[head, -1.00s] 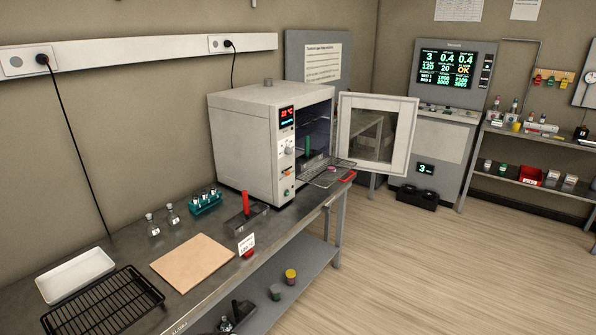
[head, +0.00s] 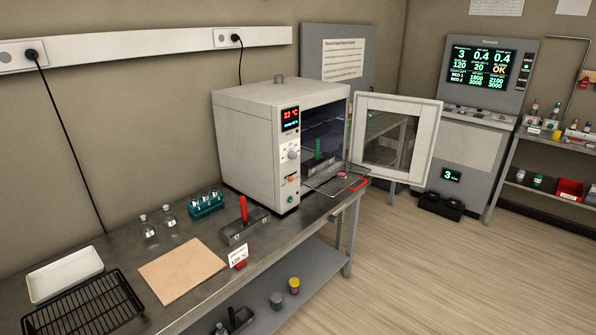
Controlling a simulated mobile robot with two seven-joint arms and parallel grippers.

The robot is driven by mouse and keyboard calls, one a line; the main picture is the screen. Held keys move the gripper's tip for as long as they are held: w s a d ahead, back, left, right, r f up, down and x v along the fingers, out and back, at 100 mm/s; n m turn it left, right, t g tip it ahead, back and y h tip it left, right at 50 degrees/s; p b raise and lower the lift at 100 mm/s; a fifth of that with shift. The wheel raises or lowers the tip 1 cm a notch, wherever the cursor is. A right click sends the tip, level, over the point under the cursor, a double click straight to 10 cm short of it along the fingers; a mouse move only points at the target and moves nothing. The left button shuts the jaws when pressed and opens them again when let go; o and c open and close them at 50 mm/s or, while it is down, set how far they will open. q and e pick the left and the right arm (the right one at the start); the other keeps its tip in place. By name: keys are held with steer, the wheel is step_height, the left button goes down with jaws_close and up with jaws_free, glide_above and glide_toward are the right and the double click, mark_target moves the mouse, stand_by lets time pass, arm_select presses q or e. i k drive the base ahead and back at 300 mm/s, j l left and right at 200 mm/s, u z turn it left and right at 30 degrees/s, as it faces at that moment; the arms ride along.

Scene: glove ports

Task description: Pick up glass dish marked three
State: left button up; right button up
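No glass dish with a readable three shows in the head view. A small round pink item (head: 342,175) lies on the wire shelf (head: 325,186) that sticks out of the open oven (head: 262,140); it is too small to tell whether it is a dish or marked. A green-handled block (head: 318,163) stands beside it at the oven mouth. Two small clear glass bottles (head: 148,231) stand on the bench, left of a teal rack (head: 206,203) holding several small bottles. Neither of my grippers is in view.
The oven door (head: 395,137) is swung open to the right. The bench (head: 115,252) also holds a red-handled metal block (head: 243,225), a tan board (head: 182,268), a white tray (head: 64,274), a black rack (head: 78,306) and a temperature card (head: 238,256). Open floor (head: 460,265) lies right.

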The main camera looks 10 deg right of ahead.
mark_target(340, 174)
steer(key=i+l+u, duration=0.25)
steer(key=l+u, duration=0.2)
steer(key=l, duration=0.15)
steer(key=i+l+u, duration=0.25)
steer(key=l+u, duration=0.3)
steer(key=l, duration=0.85)
steer(key=i+l, duration=0.1)
steer(key=l, duration=0.45)
steer(key=i+l, duration=0.1)
steer(key=l, duration=0.45)
steer(key=u, duration=0.05)
